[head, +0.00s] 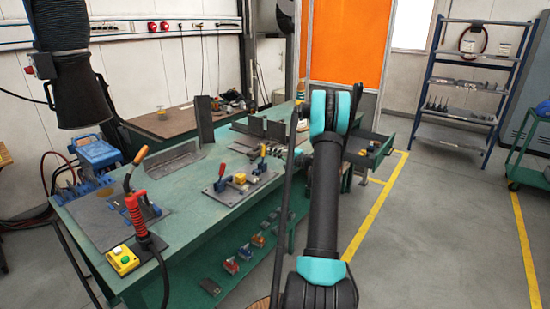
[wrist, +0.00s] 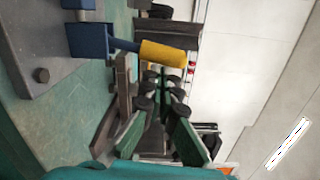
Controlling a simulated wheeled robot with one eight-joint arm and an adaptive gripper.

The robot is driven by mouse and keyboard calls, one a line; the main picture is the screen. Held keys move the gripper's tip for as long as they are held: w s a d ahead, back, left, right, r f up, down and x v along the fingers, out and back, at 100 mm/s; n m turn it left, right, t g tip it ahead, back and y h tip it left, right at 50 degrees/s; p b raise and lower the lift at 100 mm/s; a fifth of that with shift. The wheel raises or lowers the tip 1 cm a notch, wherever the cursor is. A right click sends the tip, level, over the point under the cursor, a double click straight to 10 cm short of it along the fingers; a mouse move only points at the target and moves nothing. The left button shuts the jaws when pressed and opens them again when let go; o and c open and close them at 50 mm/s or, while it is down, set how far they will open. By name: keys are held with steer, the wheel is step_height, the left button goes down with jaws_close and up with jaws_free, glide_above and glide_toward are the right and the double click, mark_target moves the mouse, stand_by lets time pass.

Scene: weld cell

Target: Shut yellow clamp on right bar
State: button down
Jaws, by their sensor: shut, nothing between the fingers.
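The yellow clamp's handle (head: 263,152) sticks up at the right end of a grey fixture plate (head: 213,192) on the green table, in the head view. In the wrist view the yellow handle (wrist: 163,53) extends away from the plate (wrist: 35,60) on a blue clamp body (wrist: 92,40). My gripper (wrist: 160,76) is shut and empty, its fingertips close by the handle; I cannot tell whether they touch it. The right bar under the clamp is too small to tell.
A red-handled clamp (head: 222,168) and a yellow block (head: 240,178) share the plate. A lever with an orange grip (head: 128,182) and a red-gripped tool (head: 135,212) stand at the table's left. Metal angle pieces (head: 172,158) lie behind.

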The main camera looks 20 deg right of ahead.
mark_target(264, 151)
steer(key=n, duration=0.1)
steer(key=s+a+n, duration=0.1)
steer(key=n, duration=0.1)
steer(key=a+r+n, duration=0.1)
steer(key=shift+s+a+n, duration=0.2)
steer(key=shift+s+n, duration=0.1)
steer(key=shift+s, duration=0.05)
steer(key=shift+s+a+f+n, duration=0.15)
steer(key=shift+s+a+n, duration=0.55)
steer(key=shift+a+n, duration=0.4)
